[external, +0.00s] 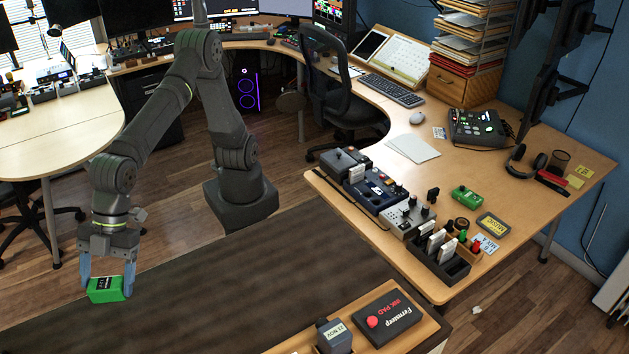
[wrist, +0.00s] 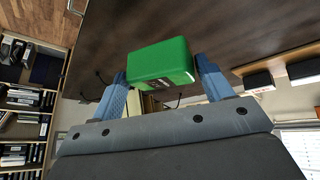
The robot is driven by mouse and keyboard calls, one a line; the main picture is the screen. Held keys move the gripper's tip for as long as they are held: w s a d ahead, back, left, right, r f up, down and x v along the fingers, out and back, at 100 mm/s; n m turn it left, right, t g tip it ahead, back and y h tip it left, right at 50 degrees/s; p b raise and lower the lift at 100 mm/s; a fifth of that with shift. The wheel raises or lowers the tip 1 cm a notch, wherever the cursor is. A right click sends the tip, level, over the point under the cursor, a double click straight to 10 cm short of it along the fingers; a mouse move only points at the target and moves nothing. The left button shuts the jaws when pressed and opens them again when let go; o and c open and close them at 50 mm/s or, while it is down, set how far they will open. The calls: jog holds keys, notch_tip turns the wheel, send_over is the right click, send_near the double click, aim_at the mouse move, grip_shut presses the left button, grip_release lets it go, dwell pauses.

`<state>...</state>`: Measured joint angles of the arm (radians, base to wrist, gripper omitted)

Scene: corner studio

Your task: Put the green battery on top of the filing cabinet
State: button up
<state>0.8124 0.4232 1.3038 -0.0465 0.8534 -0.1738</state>
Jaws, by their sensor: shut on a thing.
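The green battery (external: 105,291) is a small green block with a dark label, at the lower left of the external view. My gripper (external: 108,284) is shut on it, with one blue finger on each side. The wrist view shows the battery (wrist: 162,66) between the fingertips (wrist: 162,77). It looks held above the dark surface (external: 215,275), but the height is hard to tell. No filing cabinet is clearly identifiable. A dark cabinet-like unit (external: 152,103) stands under the back desk, its top hidden by the desktop.
A wooden desk (external: 590,205) at the right carries control boxes, a green device (external: 467,196) and a wooden drawer box (external: 464,88) under stacked papers. A tray at the front holds a black pad (external: 388,317). An office chair (external: 338,90) stands by the desk. The dark surface's middle is clear.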

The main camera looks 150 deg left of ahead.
aim_at(120, 299)
jog(key=shift+w+a+f, duration=0.15)
jog(key=shift+w+f, duration=0.2)
jog(key=shift+w, duration=0.2)
jog(key=shift+w+a+f, duration=0.15)
jog(key=shift+w+f, duration=0.2)
jog(key=shift+w, duration=0.2)
jog(key=shift+f, duration=1.9)
jog(key=shift+f, duration=0.15)
jog(key=o, duration=1.1)
jog(key=shift+r, duration=0.25)
jog(key=v, duration=1.1)
jog(key=shift+s+a+r, duration=0.15)
jog(key=shift+a+r, duration=0.05)
jog(key=shift+r, duration=0.1)
